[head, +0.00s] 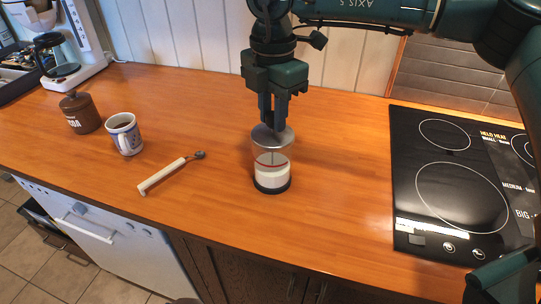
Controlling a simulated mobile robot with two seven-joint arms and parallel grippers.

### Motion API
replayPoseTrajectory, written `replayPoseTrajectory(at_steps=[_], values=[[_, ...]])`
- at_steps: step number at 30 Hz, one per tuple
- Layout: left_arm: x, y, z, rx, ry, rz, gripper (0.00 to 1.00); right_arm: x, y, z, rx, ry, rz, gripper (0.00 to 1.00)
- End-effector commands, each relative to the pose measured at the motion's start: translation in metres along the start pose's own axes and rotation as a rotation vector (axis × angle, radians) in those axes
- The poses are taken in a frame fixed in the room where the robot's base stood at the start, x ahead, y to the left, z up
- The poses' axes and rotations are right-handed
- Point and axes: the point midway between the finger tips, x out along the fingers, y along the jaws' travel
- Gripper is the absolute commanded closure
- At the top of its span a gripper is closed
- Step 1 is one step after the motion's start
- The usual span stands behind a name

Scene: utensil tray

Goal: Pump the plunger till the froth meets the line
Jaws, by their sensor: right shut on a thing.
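A clear glass frother jar (271,172) with a dark base stands upright on the wooden counter. White milk or froth fills its lower part, and its top edge looks just below the red line around the glass. A grey round lid (272,137) sits on top. My right gripper (271,121) is directly above the lid, pointing down, with its fingers shut on the plunger's knob, which they mostly hide. My left gripper is not in view.
A white-handled utensil (163,176) lies left of the jar. A patterned mug (124,134), a brown canister (80,112) and a coffee machine (75,45) stand further left. A black cooktop (408,190) is at the right. The counter close around the jar is clear.

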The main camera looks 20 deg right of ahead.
Motion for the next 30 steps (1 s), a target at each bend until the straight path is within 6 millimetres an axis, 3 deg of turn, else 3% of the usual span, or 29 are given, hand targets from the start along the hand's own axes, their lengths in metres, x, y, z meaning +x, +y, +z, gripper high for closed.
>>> replayPoseTrajectory(at_steps=[16,30], values=[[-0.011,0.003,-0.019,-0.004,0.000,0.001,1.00,-0.041,0.000,0.000,0.000,0.000,0.002,0.89],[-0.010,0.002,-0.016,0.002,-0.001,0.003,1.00,-0.039,0.000,0.000,0.000,0.000,0.001,0.89]])
